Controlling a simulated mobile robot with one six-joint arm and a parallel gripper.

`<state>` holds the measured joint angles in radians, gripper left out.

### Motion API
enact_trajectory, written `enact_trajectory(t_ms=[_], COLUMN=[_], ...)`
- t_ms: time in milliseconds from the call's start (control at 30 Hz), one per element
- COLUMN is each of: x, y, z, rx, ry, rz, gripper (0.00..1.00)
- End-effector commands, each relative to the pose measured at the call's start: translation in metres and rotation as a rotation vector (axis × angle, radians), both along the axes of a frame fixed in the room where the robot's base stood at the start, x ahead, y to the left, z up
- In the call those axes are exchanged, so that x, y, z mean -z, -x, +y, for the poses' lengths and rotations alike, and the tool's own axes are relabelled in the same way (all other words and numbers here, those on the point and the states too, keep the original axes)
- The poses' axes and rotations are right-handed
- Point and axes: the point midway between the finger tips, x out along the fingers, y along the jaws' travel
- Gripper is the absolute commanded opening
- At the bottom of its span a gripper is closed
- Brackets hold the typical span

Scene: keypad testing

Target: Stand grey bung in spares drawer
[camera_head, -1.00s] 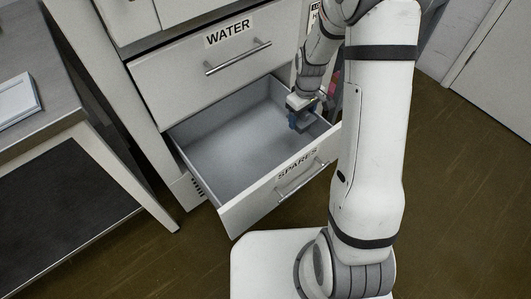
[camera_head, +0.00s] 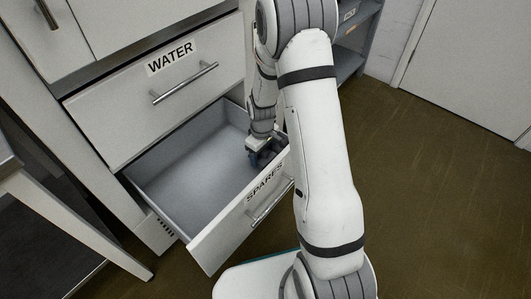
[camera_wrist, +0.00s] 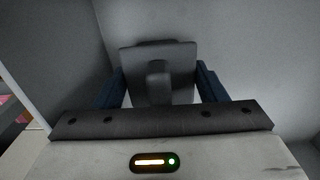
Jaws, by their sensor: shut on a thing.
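The spares drawer (camera_head: 221,235), labelled SPARES, is pulled open below the WATER drawer. Its grey interior looks bare apart from my gripper. My gripper (camera_head: 262,158) reaches down inside its right part, close behind the front panel. In the wrist view, the blue fingers of my gripper (camera_wrist: 160,85) are shut on the grey bung (camera_wrist: 160,58). The bung shows as a wide dark-grey face with a narrower block in front, between the fingers. Its lower end is hidden, so I cannot tell whether it touches the drawer floor.
The closed WATER drawer (camera_head: 130,106) with a bar handle is just above. The open drawer's left part is free. A bench frame (camera_head: 75,225) stands at the left. Grey shelves (camera_head: 349,62) stand behind my arm, and a white door (camera_head: 470,75) is at the back right.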

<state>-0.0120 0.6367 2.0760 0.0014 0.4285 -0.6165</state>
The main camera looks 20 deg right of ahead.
Motion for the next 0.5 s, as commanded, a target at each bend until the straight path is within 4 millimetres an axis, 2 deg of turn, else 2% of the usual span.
enact_trajectory(t_ms=[67, 100, 333, 500], x=[0.0037, 0.0027, 0.0025, 0.0025], y=[0.0001, 0.0000, 0.0002, 0.0001], z=[0.0001, 0.0002, 0.0004, 0.0005], rx=[0.000, 0.000, -0.001, -0.001], ry=[0.000, 0.000, 0.000, 0.000], rz=[0.000, 0.000, 0.000, 0.000], gripper=[0.41, 0.67, 0.86, 0.87])
